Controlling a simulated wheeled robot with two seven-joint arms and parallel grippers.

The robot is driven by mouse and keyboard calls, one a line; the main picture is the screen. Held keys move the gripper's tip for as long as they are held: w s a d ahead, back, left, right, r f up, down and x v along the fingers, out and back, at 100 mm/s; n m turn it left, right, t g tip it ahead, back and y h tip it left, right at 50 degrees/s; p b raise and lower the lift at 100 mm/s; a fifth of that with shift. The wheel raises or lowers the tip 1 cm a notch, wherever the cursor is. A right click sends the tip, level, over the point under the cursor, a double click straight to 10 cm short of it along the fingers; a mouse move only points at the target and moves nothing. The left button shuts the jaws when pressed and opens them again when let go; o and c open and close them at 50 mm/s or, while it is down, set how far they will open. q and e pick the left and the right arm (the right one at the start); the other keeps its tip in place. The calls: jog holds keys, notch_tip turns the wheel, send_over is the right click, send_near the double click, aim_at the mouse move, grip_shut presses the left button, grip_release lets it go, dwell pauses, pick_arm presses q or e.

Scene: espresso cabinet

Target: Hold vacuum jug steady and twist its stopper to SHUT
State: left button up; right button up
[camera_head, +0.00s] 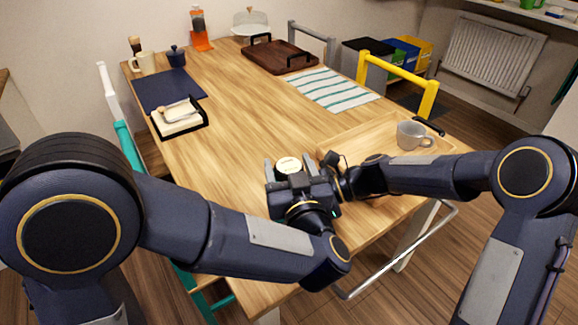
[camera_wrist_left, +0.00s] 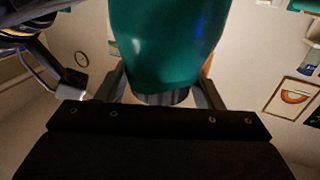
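The vacuum jug's round cream top (camera_head: 288,165) shows at the table's near edge in the head view; its body is hidden behind my left gripper. In the left wrist view the jug's glossy teal body (camera_wrist_left: 167,45) fills the centre, with a dark grey band at its lower end. My left gripper (camera_head: 289,169) has one finger on each side of the jug and appears closed on it. My right gripper (camera_head: 330,163) is just right of the jug, at stopper height or near it. Its fingers are small and dark, and their opening is unclear. Any shut mark is unreadable.
A wooden tray (camera_head: 350,136) with a grey mug (camera_head: 413,135) lies right of the grippers. A striped cloth (camera_head: 332,89), a brown tray (camera_head: 279,57), a navy mat (camera_head: 168,90) and a butter dish (camera_head: 180,117) lie farther back. The table's middle is clear.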

pick_arm(q)
jog(key=c, duration=0.7)
jog(key=shift+o, duration=0.2)
jog(key=shift+m+h, duration=0.3)
jog(key=shift+h, duration=0.3)
jog(key=m+h, duration=0.3)
jog(key=h, duration=0.2)
jog(key=shift+w+a+r+m+h, duration=0.1)
jog(key=shift+a+m+h, duration=0.05)
jog(key=shift+m+h, duration=0.2)
jog(key=m+g+h, duration=0.1)
jog(key=m+h, duration=0.1)
jog(key=h, duration=0.1)
jog(key=m+g+h, duration=0.1)
jog(key=m+h, duration=0.1)
jog(key=h, duration=0.1)
jog(key=shift+w+m, duration=0.1)
jog(key=shift+m, duration=0.15)
jog(key=m+g+h, duration=0.3)
jog(key=h, duration=0.1)
jog(key=shift+h, duration=0.35)
jog(key=shift+m+g+h, duration=1.4)
jog(key=shift+m+g, duration=0.5)
jog(key=shift+g, duration=0.6)
pick_arm(e)
jog(key=shift+s, duration=0.1)
pick_arm(q)
jog(key=o, duration=1)
